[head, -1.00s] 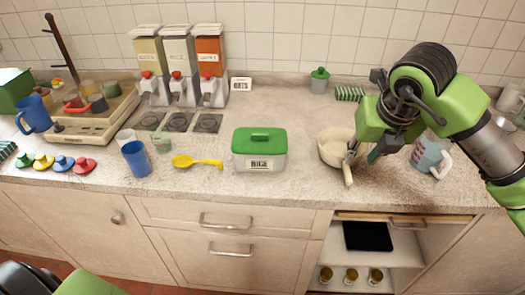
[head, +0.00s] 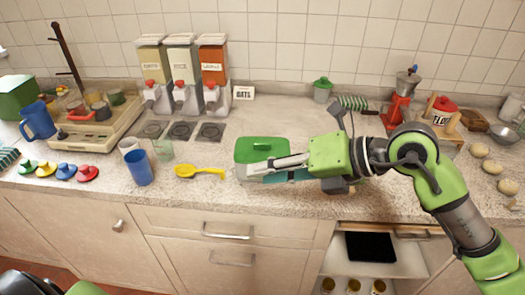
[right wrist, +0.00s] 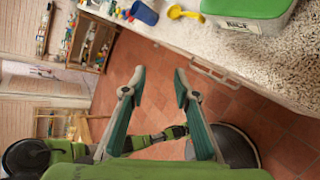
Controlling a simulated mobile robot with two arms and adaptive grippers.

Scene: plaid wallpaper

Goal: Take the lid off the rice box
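The rice box (head: 245,172) stands on the counter with its green lid (head: 262,145) on top. In the head view my right gripper reaches across its front from the right and hides most of the front face and label. My right gripper (head: 252,172) has its fingers pointing left. In the right wrist view its two fingertips (right wrist: 159,72) are wide apart with nothing between them. The rice box also shows there at the top right (right wrist: 268,27), off to the side of the fingers. My left gripper is not in view.
Dispensers (head: 183,75) stand behind. A drawer handle (right wrist: 213,75) sticks out below the counter.

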